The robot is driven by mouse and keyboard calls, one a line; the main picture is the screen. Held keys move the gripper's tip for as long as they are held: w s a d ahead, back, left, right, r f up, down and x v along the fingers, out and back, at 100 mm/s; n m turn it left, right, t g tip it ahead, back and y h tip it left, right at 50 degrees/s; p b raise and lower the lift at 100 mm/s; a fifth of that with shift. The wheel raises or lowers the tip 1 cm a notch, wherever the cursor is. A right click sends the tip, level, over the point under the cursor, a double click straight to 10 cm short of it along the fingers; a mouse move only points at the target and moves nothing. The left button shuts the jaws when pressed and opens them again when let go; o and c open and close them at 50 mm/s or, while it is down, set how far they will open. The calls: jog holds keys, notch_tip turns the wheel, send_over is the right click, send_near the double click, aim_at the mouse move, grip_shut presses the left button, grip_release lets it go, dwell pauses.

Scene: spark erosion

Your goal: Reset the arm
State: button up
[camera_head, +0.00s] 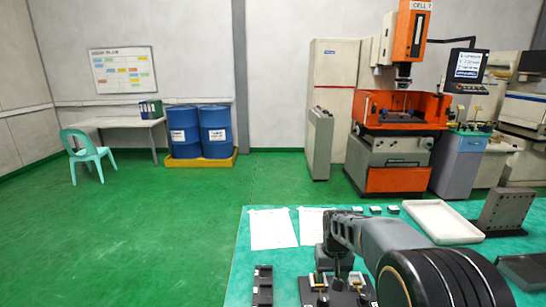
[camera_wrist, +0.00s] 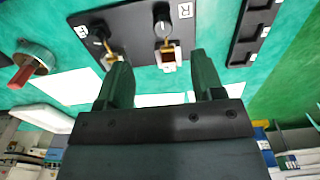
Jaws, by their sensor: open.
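My arm reaches over the teal table (camera_head: 240,265) in the head view, with its forearm at the lower right. My gripper (camera_wrist: 162,62) shows in the wrist view with its two dark green fingers spread apart and nothing between them. Beyond the fingertips is a black board (camera_wrist: 135,22) with white letter labels and two black-and-brass pieces (camera_wrist: 165,48). The same board (camera_head: 312,292) is partly hidden by my arm at the bottom of the head view. I cannot tell how far the fingertips are above the table.
A black slotted rack (camera_head: 262,288) stands left of the board. Paper sheets (camera_head: 272,229), a white tray (camera_head: 443,222), small dark blocks and a grey angle plate (camera_head: 507,210) lie farther back. A red-handled piece (camera_wrist: 24,74) shows at the wrist view's left. Green floor (camera_head: 150,230) is clear left of the table.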

jog(key=s+r+t, duration=0.2)
jog(key=s+r, duration=0.1)
jog(key=s, duration=0.6)
jog(key=s+r+t, duration=0.2)
jog(key=s+r, duration=0.2)
jog(key=s, duration=0.5)
dwell(0.9)
